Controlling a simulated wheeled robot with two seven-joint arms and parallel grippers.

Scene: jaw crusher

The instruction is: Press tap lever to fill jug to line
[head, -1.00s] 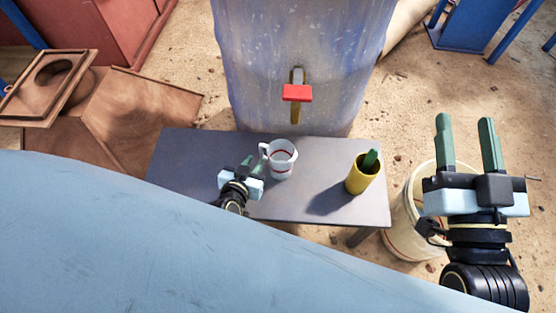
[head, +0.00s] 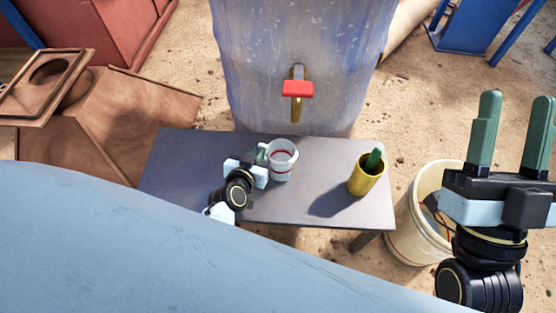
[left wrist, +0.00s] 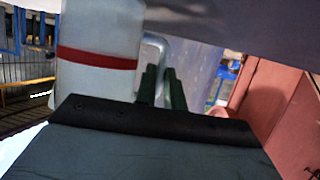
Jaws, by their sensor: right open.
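The white jug (head: 282,165) with a red line stands upright on the grey table (head: 310,208). Its red band and handle (left wrist: 160,48) show large in the left wrist view. My left gripper (head: 260,154) is at the handle side of the jug. Its green fingers (left wrist: 161,80) stand close around the handle's outer bar, and I cannot tell whether they touch it. The tap (head: 296,112) with its red lever (head: 297,89) is on the big bluish tank (head: 270,40), behind and above the jug. My right gripper (head: 512,125) is open and empty at the right.
A whitish bucket (head: 420,225) stands on the ground right of the table. Brown wooden pieces (head: 120,110) lie at the left. A large light-blue surface (head: 120,240) fills the lower left.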

